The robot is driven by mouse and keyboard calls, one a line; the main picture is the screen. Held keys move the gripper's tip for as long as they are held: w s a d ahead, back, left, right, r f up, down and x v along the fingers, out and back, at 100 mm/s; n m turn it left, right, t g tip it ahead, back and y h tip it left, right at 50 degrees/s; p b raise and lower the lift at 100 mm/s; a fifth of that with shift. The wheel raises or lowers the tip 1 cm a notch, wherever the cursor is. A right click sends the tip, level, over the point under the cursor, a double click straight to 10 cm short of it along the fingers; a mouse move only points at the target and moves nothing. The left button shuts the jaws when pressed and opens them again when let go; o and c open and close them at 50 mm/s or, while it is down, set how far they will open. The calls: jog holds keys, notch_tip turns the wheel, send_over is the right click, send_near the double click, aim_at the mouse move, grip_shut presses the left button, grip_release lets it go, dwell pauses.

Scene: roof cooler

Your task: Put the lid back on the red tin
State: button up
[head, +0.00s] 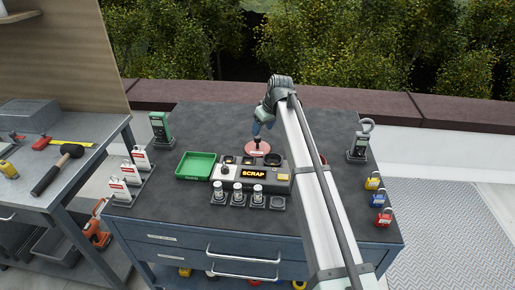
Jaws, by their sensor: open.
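A round red lid-like disc (259,148) shows behind the grey box with the lit SCRAP display. A small part of a red rim (323,158) shows just right of my arm; it may be the red tin, but my arm covers most of it. My gripper (257,136) points down right above the red disc, at its middle. The jaws are open. The fingertips are too small here to tell whether they touch the disc or stand around a knob on it.
The SCRAP box (254,174) stands in front of the disc, with several small jars before it. A green tray (196,166) is on the left. Meters stand at both back corners, and padlocks (377,200) line the right edge.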

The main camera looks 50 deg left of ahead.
aim_at(258, 137)
jog(key=shift+s+x, duration=0.15)
jog(key=shift+x, duration=1.65)
jog(key=shift+s+x, duration=0.1)
jog(key=shift+x, duration=1.7)
jog(key=shift+a, duration=0.1)
jog(key=shift+c, duration=0.4)
jog(key=shift+r, duration=0.1)
grip_shut()
